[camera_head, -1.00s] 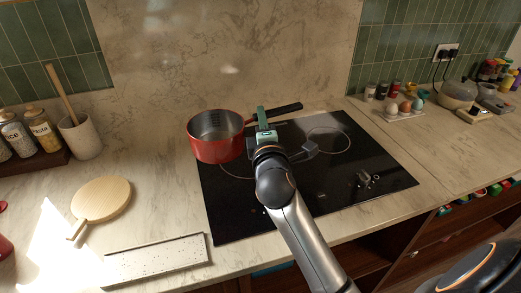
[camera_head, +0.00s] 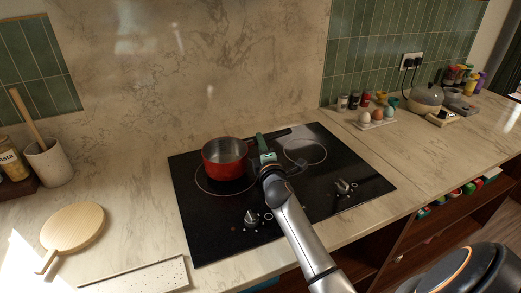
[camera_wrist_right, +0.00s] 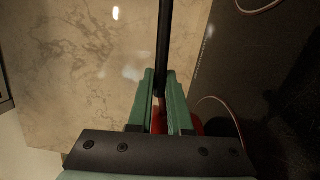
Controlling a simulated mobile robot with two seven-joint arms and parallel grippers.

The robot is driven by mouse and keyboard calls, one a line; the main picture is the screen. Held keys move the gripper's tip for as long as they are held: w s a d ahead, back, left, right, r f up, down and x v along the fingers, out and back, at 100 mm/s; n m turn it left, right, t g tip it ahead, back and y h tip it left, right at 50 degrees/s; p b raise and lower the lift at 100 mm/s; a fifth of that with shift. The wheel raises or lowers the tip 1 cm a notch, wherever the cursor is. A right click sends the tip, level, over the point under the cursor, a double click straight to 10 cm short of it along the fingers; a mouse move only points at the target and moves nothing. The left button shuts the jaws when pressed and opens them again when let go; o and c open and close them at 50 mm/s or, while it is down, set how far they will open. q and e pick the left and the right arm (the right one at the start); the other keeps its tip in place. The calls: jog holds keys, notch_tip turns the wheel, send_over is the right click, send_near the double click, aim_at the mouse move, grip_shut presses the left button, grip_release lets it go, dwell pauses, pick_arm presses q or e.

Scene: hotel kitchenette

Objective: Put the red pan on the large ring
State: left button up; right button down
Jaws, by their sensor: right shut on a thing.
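The red pan (camera_head: 224,167) is upright over the left part of the black cooktop. The large ring (camera_head: 207,191) shows around the pan's lower edge, so the pan appears within its outline. I cannot tell whether the pan's base touches the glass. My right gripper (camera_head: 263,149), with green fingers, is shut on the pan's black handle (camera_head: 284,133), to the right of the bowl. In the right wrist view the handle (camera_wrist_right: 164,40) runs between the fingers (camera_wrist_right: 160,82), and a bit of red shows behind them. My left gripper is not in view.
The cooktop (camera_head: 265,225) has a smaller ring (camera_head: 305,160) at right and knobs along its front. A wooden board (camera_head: 72,228) and a speckled tray (camera_head: 140,277) lie at left. An egg tray (camera_head: 375,122) and a cream pot (camera_head: 425,98) stand at right.

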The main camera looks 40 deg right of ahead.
jog(key=shift+f, duration=0.7)
jog(key=shift+f, duration=0.15)
jog(key=c, duration=0.8)
grip_release()
jog(key=shift+f, duration=0.15)
jog(key=shift+c, duration=0.2)
jog(key=shift+r, duration=0.25)
jog(key=v, duration=1.2)
jog(key=shift+a+f, duration=0.1)
jog(key=shift+f, duration=0.05)
